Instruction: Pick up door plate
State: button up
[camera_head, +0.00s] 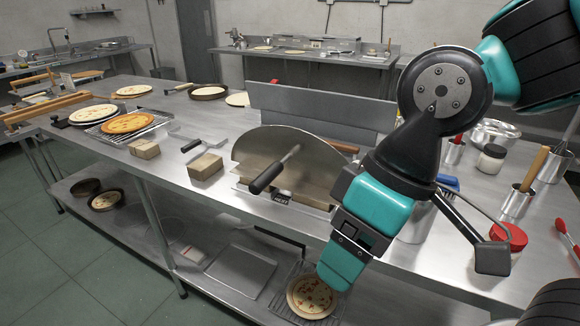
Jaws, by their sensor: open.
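The likely door plate (310,170) is a rounded grey metal sheet that stands tilted on the steel table, near its front edge. A black bar handle (270,172) sticks out from its front face. Light brown blocks show at its foot, and its lower right part is close to or partly behind my arm in the picture. My gripper (343,265) hangs to the right of the plate and lower in the picture, pointing down past the table's front edge. It is open, with nothing seen in it and apart from the handle. Its far finger is hard to make out.
A grey upright panel (320,112) stands behind the plate. Wooden blocks (206,166) and a scraper lie to its left, with pizzas on racks farther left. Utensil cups and a red lid (509,236) stand at right. A pizza (311,297) sits on the lower shelf.

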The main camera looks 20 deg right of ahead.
aim_at(296, 161)
jog(key=u, duration=0.55)
jog(key=k, duration=1.3)
jog(key=u, duration=0.65)
jog(key=i, duration=0.8)
jog(key=z, duration=0.5)
jog(key=i, duration=0.65)
jog(key=z, duration=1.05)
jog(key=i, duration=0.5)
jog(key=z, duration=0.5)
